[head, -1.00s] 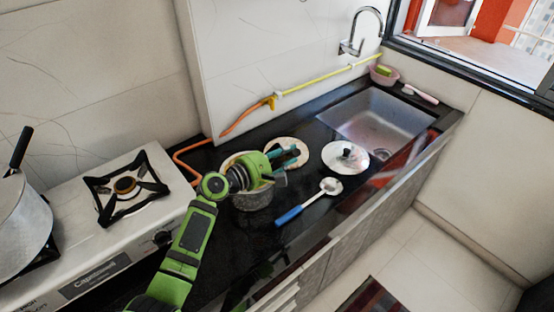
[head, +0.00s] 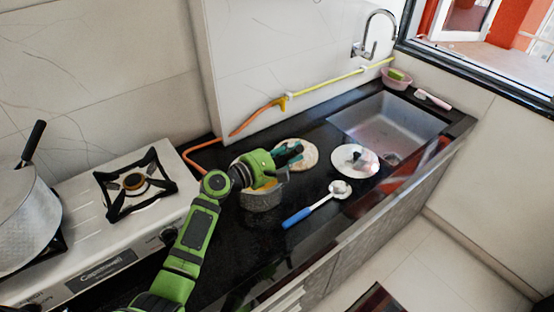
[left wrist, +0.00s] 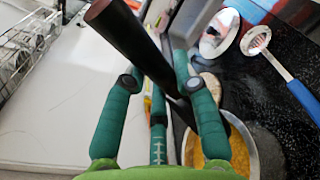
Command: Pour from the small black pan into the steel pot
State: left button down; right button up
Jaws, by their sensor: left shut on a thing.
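My left gripper (head: 293,152), with teal fingers, is above the pot's far right side. In the left wrist view my left gripper (left wrist: 165,85) is shut on the dark handle (left wrist: 140,48) of the small black pan. The handle runs slanting between the fingers. My right gripper is not in view.
A round beige board (head: 305,148) lies behind the gripper. A lid (head: 343,158) and a blue-handled slotted spoon (head: 310,212) lie right of the pot. The sink (head: 385,125) is beyond. A stove (head: 130,235) with a large pot (head: 25,225) is at left.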

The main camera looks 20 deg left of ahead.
pick_arm(q)
jog(key=shift+a+r, duration=0.15)
jog(key=shift+a+r+b, duration=0.1)
jog(key=shift+a+b, duration=0.15)
jog(key=shift+b, duration=0.1)
jog(key=shift+a+r+n+t+h+b, duration=0.3)
jog(key=shift+a+n+h, duration=0.1)
jog(key=shift+a+n, duration=0.1)
jog(key=shift+a, duration=0.2)
dwell(0.5)
jog(key=shift+a+r+n+t+b, duration=0.2)
jog(key=shift+a+n+b, duration=0.05)
jog(key=shift+a+b, duration=0.15)
jog(key=shift+a+r+n+t+b, duration=0.15)
jog(key=shift+a+n+t+b, duration=0.1)
jog(key=shift+a+b, duration=0.1)
jog(key=shift+a, duration=0.3)
dwell(0.4)
